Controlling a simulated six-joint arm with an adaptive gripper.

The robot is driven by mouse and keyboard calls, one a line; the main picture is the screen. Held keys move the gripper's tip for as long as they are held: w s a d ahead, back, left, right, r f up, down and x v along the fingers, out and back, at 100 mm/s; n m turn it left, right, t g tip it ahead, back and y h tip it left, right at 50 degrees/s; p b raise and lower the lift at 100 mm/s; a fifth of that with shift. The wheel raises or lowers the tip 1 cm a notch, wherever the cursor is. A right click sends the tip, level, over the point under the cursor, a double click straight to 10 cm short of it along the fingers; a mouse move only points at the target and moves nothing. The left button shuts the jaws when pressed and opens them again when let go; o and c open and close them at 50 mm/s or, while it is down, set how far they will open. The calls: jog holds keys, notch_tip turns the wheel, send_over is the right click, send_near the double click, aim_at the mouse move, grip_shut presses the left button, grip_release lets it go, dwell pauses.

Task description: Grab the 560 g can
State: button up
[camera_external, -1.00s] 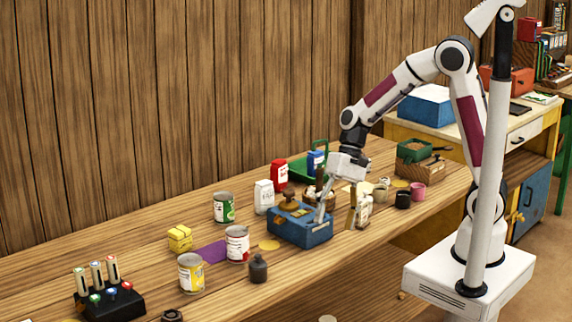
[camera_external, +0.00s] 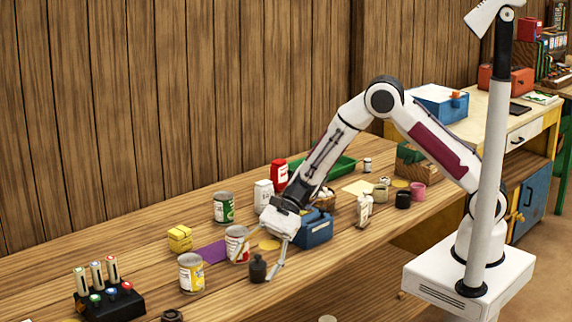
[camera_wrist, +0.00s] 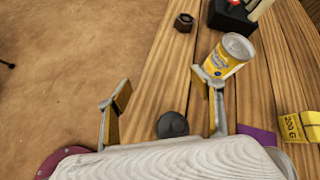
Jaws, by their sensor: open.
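Three cans stand upright on the bench: a green-labelled can (camera_external: 223,208), a red-and-white can (camera_external: 236,240) and a yellow-labelled can (camera_external: 191,274). I cannot read a weight on any of them, so I cannot tell which is 560 g. The yellow can also shows in the wrist view (camera_wrist: 228,58), just beyond the right finger. My gripper (camera_external: 255,269) is open, low over the front of the bench. One finger partly covers the red-and-white can. A dark weight (camera_external: 258,270) shows between the fingers, also in the wrist view (camera_wrist: 172,124); no can is between them.
A yellow block marked 200 G (camera_wrist: 296,127) and a purple mat (camera_external: 211,251) lie near the cans. A blue box (camera_external: 316,233) stands right of the gripper. A black stand with coloured buttons (camera_external: 110,302) is at the left. The bench's front edge is close.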

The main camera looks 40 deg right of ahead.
aim_at(191, 258)
jog(key=w+a+m, duration=0.1)
jog(key=w+a+m+t+y, duration=0.1)
jog(key=w, duration=0.1)
jog(key=w+a+m+t, duration=0.1)
jog(key=w+m, duration=0.1)
jog(key=shift+w+a+f+y, duration=0.2)
jog(key=shift+a+y, duration=0.1)
jog(key=w+r+m, duration=0.1)
jog(key=w+a+r+m+t, duration=0.1)
jog(key=w, duration=0.1)
jog(key=w+r+m+t+y, duration=0.1)
jog(key=w, duration=0.1)
jog(key=shift+a+r, duration=0.2)
jog(key=shift+a, duration=0.05)
jog(key=shift+w+r+m+t, duration=0.2)
jog(key=shift+w+m+t, duration=0.15)
jog(key=shift+m, duration=0.35)
jog(key=shift+x, duration=1.35)
